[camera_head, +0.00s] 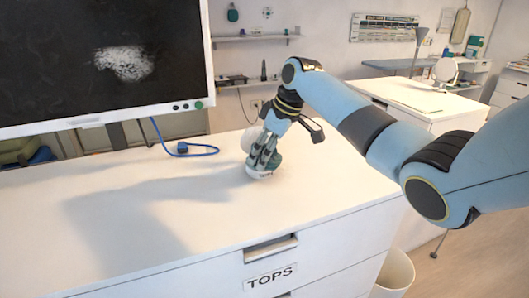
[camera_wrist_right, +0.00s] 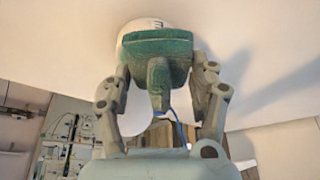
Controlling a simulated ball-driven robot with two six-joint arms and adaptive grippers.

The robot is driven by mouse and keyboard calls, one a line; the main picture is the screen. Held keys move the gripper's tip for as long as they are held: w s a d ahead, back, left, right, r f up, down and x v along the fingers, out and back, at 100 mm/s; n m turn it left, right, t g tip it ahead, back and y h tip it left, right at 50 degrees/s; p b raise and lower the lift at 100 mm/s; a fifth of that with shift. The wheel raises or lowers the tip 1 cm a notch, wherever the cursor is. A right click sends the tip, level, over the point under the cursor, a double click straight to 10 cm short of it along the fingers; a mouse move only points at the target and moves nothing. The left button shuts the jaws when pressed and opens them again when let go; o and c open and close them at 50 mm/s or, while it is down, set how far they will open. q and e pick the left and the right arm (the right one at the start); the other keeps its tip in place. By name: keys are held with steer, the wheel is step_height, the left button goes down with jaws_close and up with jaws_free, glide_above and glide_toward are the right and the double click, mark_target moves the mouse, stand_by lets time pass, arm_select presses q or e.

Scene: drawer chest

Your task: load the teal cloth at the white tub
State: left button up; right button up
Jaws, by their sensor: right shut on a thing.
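My right gripper (camera_head: 264,160) is low over the white chest top, fingers pointing down. In the right wrist view its two fingers (camera_wrist_right: 160,95) are shut on the teal cloth (camera_wrist_right: 157,47), a bunched piece with a narrow part hanging between them. In the head view only a little teal (camera_head: 275,162) shows among the fingers. My left gripper is out of view.
The chest top (camera_head: 120,215) is clear at left and front. A blue cable (camera_head: 190,150) lies behind, near a monitor (camera_head: 110,60). A drawer labelled TOPS (camera_head: 270,277) is below. A white bin (camera_head: 396,272) stands on the floor at right.

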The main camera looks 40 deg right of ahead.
mark_target(265, 144)
steer(key=shift+f, duration=0.5)
stand_by(0.4)
steer(key=shift+s+f, duration=0.1)
stand_by(1.7)
step_height(265, 144, up, 7)
steer(key=p, duration=0.7)
steer(key=shift+p, duration=0.3)
stand_by(0.3)
